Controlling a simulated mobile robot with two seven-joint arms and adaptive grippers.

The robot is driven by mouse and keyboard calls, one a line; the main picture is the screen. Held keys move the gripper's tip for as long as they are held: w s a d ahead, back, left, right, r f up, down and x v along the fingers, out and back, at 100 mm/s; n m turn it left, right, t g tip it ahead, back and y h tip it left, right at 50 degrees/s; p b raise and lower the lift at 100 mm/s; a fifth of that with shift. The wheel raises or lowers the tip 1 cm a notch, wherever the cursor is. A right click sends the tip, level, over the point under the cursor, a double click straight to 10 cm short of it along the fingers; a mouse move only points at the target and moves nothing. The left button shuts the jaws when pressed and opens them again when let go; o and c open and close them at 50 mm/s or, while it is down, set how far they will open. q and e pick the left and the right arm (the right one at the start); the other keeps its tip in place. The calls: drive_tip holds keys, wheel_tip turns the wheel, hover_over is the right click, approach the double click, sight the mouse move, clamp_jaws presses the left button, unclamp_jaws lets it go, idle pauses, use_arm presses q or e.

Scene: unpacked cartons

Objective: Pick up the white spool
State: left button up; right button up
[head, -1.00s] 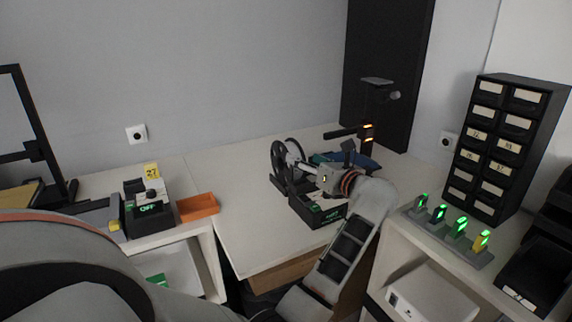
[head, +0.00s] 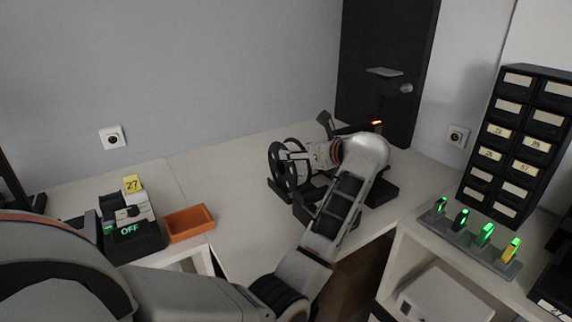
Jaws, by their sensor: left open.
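The white spool (head: 277,166) stands upright on a dark holder on the table, with dark open flanges and pale winding between them. My left arm comes up from the bottom middle and bends over the table. My left gripper (head: 306,158) is open and points left at the spool's right side, overlapping it in the picture. I cannot tell whether the fingers touch it. The gripper and arm hide part of the spool's right side and what stands behind it. My right gripper is not in view.
An orange tray (head: 189,224) and a black device reading OFF (head: 135,236) with a yellow 27 tag stand at left. A black drawer cabinet (head: 517,148) and a strip of lit green and yellow items (head: 468,246) stand at right.

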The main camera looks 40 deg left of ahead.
use_arm(q)
drive_tip(key=shift+b+x, duration=0.35)
drive_tip(key=shift+x, duration=0.6)
drive_tip(key=x, duration=0.1)
drive_tip(key=b+x, duration=0.1)
drive_tip(key=x, duration=0.3)
drive_tip(key=shift+s+a+b, duration=0.15)
drive_tip(key=shift+s+b, duration=0.15)
drive_tip(key=shift+b, duration=0.1)
drive_tip(key=shift+w+a+f, duration=0.1)
drive_tip(key=shift+a, duration=0.05)
drive_tip(key=shift+r, duration=0.25)
drive_tip(key=c, duration=1.7)
drive_tip(key=shift+o, duration=0.2)
wheel_tip(320, 180, up, 20)
drive_tip(key=p, duration=0.1)
drive_tip(key=shift+r, duration=0.1)
